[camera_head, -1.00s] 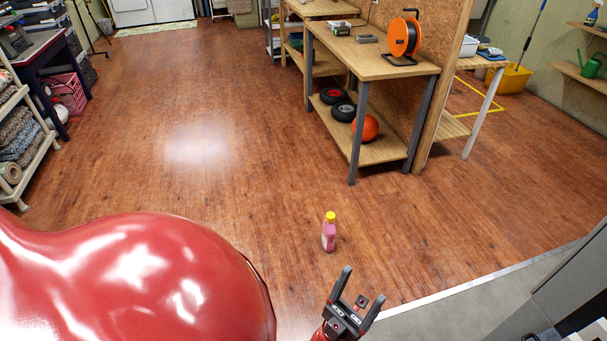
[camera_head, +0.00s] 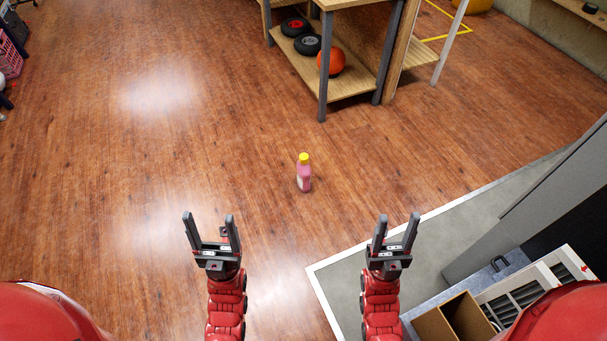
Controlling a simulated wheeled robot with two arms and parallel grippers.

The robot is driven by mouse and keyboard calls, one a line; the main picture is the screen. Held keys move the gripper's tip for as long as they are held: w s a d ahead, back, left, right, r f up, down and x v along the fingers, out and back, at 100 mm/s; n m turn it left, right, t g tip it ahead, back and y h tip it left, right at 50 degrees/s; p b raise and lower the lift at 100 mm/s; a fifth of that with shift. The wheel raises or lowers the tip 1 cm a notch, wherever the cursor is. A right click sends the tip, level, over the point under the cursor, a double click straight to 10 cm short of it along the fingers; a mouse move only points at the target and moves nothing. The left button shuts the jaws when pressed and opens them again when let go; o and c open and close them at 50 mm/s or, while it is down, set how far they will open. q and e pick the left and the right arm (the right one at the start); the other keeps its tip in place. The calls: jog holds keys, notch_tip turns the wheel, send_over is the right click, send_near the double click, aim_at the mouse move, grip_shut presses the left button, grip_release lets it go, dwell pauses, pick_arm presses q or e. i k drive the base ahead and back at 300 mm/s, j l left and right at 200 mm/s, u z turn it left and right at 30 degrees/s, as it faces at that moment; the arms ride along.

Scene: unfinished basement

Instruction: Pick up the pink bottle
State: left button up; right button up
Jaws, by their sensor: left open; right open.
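The pink bottle (camera_head: 304,178) with a yellow cap stands upright on the wooden floor, near the middle of the head view. My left gripper (camera_head: 209,217) is open and empty, to the left of the bottle and lower in the picture. My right gripper (camera_head: 398,217) is open and empty, to the right of the bottle and lower in the picture. Neither gripper touches the bottle, and nothing hides it.
At the lower right are a grey floor area (camera_head: 432,240), a grey panel (camera_head: 545,195) and an open box (camera_head: 455,322). Floor around the bottle is clear.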

aim_at(304, 176)
jog(key=i+j+z, duration=0.45)
jog(key=i, duration=0.35)
jog(key=i+j+z, duration=0.5)
jog(key=i+j, duration=0.15)
jog(key=j, duration=0.2)
